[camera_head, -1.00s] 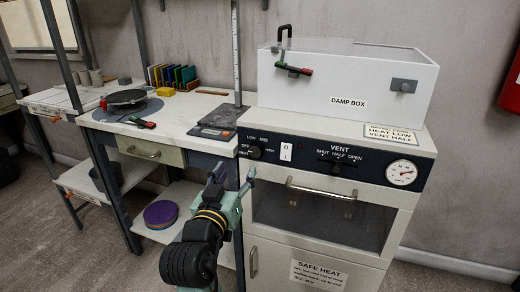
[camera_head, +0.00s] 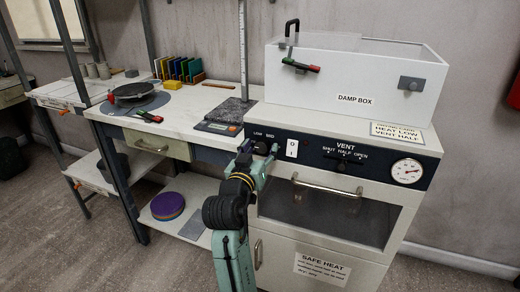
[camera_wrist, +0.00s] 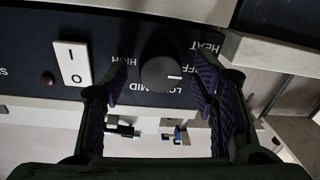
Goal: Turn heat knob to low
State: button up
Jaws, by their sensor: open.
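The heat knob (camera_wrist: 158,72) is a round black dial on the dark oven panel, ringed by labels for OFF, LOW, MID and HIGH that appear upside down in the wrist view. A white mark on its face points right, toward the OFF and LOW side; I cannot tell exactly which label. My gripper (camera_wrist: 163,84) is open, with one purple-padded finger on each side of the knob. Contact with the knob is not clear. In the head view, my gripper (camera_head: 266,154) is at the panel's left end and partly covers the knob.
A white rocker switch (camera_head: 292,148) sits just right of the knob. The vent slider (camera_head: 341,166), a gauge (camera_head: 407,171) and the oven door handle (camera_head: 327,189) lie farther right and below.

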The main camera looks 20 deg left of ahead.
jog(key=shift+c, duration=0.5)
jog(key=c, duration=1.1)
